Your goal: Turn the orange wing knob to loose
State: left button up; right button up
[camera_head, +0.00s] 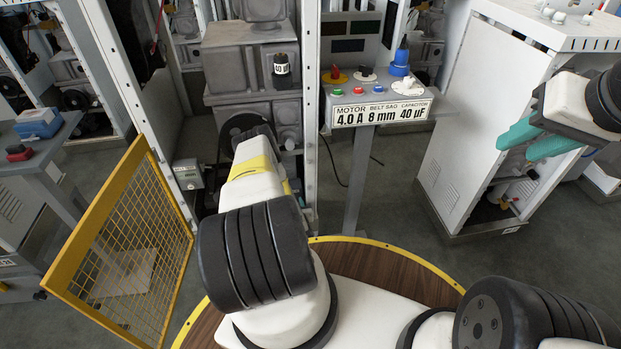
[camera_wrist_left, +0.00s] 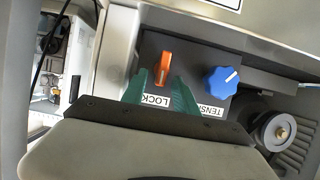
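The orange wing knob (camera_wrist_left: 163,62) shows in the left wrist view on a grey panel, its wing running nearly up and down in the picture. A white label reading LOCK (camera_wrist_left: 158,100) sits just below it. My left gripper (camera_wrist_left: 158,82) has its two green fingers apart, reaching up to the lower end of the knob, one on either side. Whether they touch it I cannot tell. In the head view my left forearm hides the knob and the left fingers. My right gripper (camera_head: 515,148) is open and empty at the right, its teal fingers apart.
A blue knob (camera_wrist_left: 222,81) with a partly hidden label beginning TENS is right of the orange knob. A pulley (camera_wrist_left: 275,130) is at lower right. In the head view, a yellow mesh gate (camera_head: 125,250) stands left and a control console (camera_head: 380,100) stands right of the machine.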

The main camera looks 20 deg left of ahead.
pick_arm(q)
grip_shut()
jog(key=shift+n, duration=0.3)
jog(key=n+t+h, duration=0.1)
jog(key=a+n+t+h, duration=0.1)
jog(key=n, duration=0.1)
jog(key=shift+s+a+f+n, duration=0.1)
jog(key=shift+s+f+n, duration=0.1)
jog(key=shift+s+n, duration=0.15)
jog(key=n, duration=0.1)
jog(key=n+t+h, duration=0.1)
jog(key=n, duration=0.1)
jog(key=f+n+t, duration=0.1)
jog(key=shift+s+a+n+h, duration=0.25)
jog(key=shift+s+a+h, duration=0.05)
jog(key=shift+a+h, duration=0.1)
jog(key=n+t, duration=0.1)
jog(key=n, duration=0.1)
jog(key=f+n+t, duration=0.1)
jog(key=n, duration=0.1)
jog(key=shift+a+n, duration=0.1)
jog(key=shift+n, duration=0.2)
jog(key=shift+f, duration=0.1)
